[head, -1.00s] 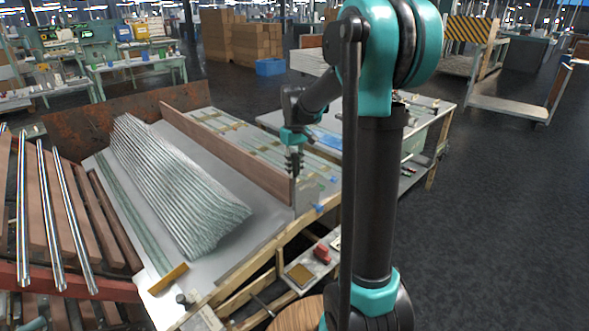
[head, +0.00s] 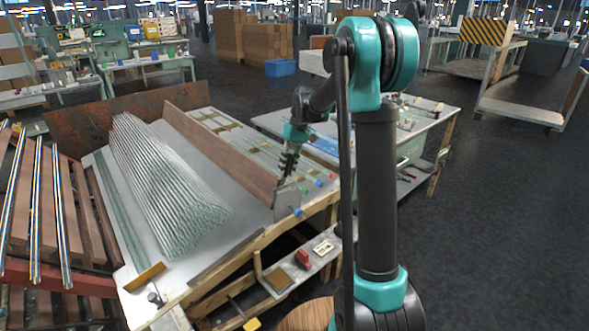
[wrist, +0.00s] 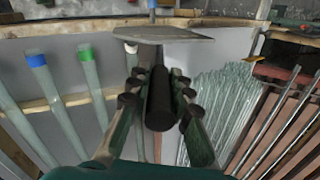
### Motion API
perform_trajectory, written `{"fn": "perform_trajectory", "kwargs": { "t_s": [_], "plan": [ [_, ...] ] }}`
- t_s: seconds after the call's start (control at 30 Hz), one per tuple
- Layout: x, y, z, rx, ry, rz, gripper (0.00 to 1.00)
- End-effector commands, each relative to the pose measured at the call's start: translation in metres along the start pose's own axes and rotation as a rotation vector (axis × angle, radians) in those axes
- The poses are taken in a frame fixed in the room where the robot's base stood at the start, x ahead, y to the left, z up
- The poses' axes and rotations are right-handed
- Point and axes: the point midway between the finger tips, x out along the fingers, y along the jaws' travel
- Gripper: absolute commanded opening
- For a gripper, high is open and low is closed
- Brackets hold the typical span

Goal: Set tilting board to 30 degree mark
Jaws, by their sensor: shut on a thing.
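The tilting board is a grey metal sheet (head: 245,225) on a wooden frame, left of my arm in the head view. A heap of clear glass tubes (head: 165,190) lies on it, against or near a long brown wooden fence (head: 222,150). My gripper (head: 288,172) is at the fence's near end, by an upright grey plate (head: 287,201). In the wrist view my gripper (wrist: 157,105) is shut around a dark cylindrical handle (wrist: 158,98), with the plate (wrist: 150,34) just beyond it. I cannot make out any degree scale or the 30 mark.
Tubes with blue and green caps (wrist: 38,62) lie beside the fence. A rack with long shiny rods (head: 38,205) stands at left. A workbench (head: 425,125) stands behind my arm. A small red object (head: 302,259) sits below the board. Floor at right is clear.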

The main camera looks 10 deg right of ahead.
Motion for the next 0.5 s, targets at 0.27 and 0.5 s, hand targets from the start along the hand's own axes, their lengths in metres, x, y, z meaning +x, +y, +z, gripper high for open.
{"fn": "perform_trajectory", "kwargs": {
  "t_s": [0.27, 0.5],
  "plan": [
    [0.002, 0.024, -0.007, 0.003, -0.024, -0.133, 0.0],
    [0.004, 0.031, -0.008, 0.001, -0.034, -0.176, 0.0]
  ]
}}
